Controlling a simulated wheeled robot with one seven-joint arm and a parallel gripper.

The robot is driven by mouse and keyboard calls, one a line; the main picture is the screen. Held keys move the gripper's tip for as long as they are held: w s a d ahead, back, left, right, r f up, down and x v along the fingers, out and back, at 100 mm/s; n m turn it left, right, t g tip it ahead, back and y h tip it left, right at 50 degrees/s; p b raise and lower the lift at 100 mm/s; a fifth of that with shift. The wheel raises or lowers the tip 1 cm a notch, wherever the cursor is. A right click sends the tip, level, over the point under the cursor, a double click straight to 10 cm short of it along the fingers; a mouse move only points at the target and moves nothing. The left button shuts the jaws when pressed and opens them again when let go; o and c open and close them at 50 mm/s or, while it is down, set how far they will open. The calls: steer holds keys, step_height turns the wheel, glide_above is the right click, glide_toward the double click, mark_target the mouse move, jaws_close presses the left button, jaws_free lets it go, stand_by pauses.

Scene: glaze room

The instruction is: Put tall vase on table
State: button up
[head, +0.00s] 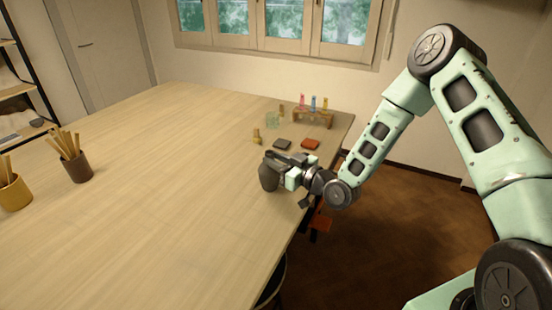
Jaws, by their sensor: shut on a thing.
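My gripper (284,175) is over the right edge of the wooden table (150,230), shut on a dark grey rounded vase (268,178). The vase looks upright at or just above the table top; I cannot tell if its base touches the wood. The gripper and wrist hide the vase's right side.
A rack with coloured tubes (312,118), a glass beaker (273,120), a small bottle (256,136), and dark (282,143) and red (310,144) tiles stand beyond the gripper. A dark cup (76,168) and a yellow cup (14,194) hold sticks at left. The table's middle is clear.

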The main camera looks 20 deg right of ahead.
steer(key=shift+f, duration=0.1)
steer(key=o, duration=0.9)
steer(key=shift+c, duration=0.2)
